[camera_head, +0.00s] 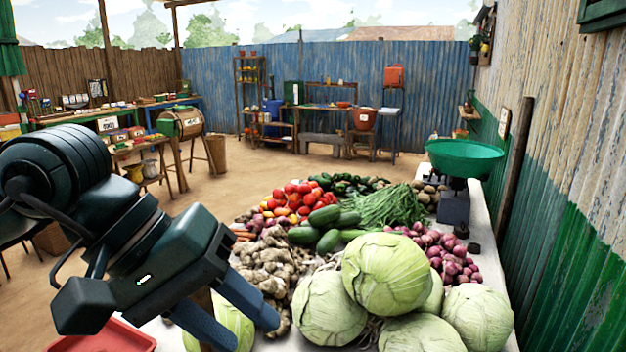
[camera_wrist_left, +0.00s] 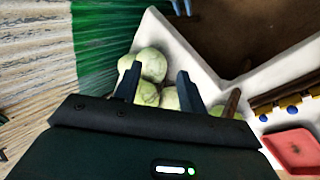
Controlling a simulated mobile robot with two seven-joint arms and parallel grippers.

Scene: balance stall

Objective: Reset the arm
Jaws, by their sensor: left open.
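My left gripper (camera_head: 248,330) is at the lower left of the head view, with its two dark blue fingers pointing down and to the right over the near left part of the produce table. It is open, and I see nothing held between the fingers. In the left wrist view its fingers (camera_wrist_left: 160,72) stand apart, with pale green cabbages (camera_wrist_left: 152,64) below and beyond them. In the head view a cabbage (camera_head: 232,318) shows partly behind the fingers; whether they touch it I cannot tell. My right gripper does not clearly show in either view.
Large cabbages (camera_head: 386,273), ginger (camera_head: 268,262), tomatoes (camera_head: 297,200) and onions (camera_head: 452,255) crowd the table. A scale with a green bowl (camera_head: 464,158) stands at its far end. A red tray (camera_head: 105,338) lies lower left. A corrugated wall (camera_head: 560,150) closes the right side.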

